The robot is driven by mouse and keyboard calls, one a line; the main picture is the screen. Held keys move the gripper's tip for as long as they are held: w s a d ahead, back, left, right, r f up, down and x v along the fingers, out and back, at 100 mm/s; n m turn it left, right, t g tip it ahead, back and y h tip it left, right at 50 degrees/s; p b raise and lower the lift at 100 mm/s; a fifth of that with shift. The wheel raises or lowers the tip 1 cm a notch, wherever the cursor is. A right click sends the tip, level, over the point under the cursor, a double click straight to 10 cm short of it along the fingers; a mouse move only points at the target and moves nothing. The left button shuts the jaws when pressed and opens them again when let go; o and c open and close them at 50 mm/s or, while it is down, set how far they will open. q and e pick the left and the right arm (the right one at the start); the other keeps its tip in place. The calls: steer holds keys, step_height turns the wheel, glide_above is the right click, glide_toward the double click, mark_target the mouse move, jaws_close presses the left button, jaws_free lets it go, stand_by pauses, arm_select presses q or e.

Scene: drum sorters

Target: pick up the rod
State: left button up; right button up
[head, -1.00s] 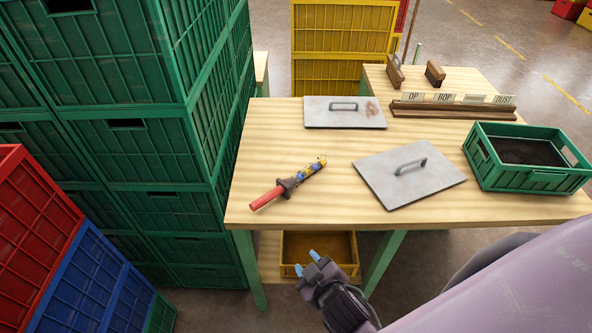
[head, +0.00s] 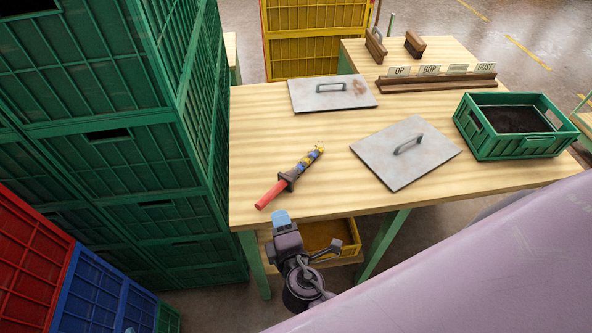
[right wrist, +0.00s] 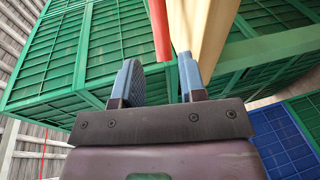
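The rod (head: 290,178) lies at a slant on the wooden table (head: 250,135), near its front left. It has a red handle toward the front edge, a dark collar, and a blue-and-yellow far part. My right gripper (head: 281,217) is at the table's front edge, just short of the red end and apart from it. In the right wrist view my right gripper (right wrist: 158,80) has its two blue fingers apart with nothing between them. The red end of the rod (right wrist: 160,30) shows beyond the gap. I do not make out my left gripper.
Two grey lidded plates with handles (head: 332,94) (head: 405,152) lie on the table. A green crate (head: 510,147) stands at the right, a label rack (head: 437,84) behind. Tall green crates (head: 150,150) stand close on the left. A yellow bin (head: 352,237) is under the table.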

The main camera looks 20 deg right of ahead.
mark_target(273, 198)
steer(key=shift+p+x, duration=0.45)
steer(key=shift+x, duration=4.1)
steer(key=shift+a, duration=0.1)
jaws_close()
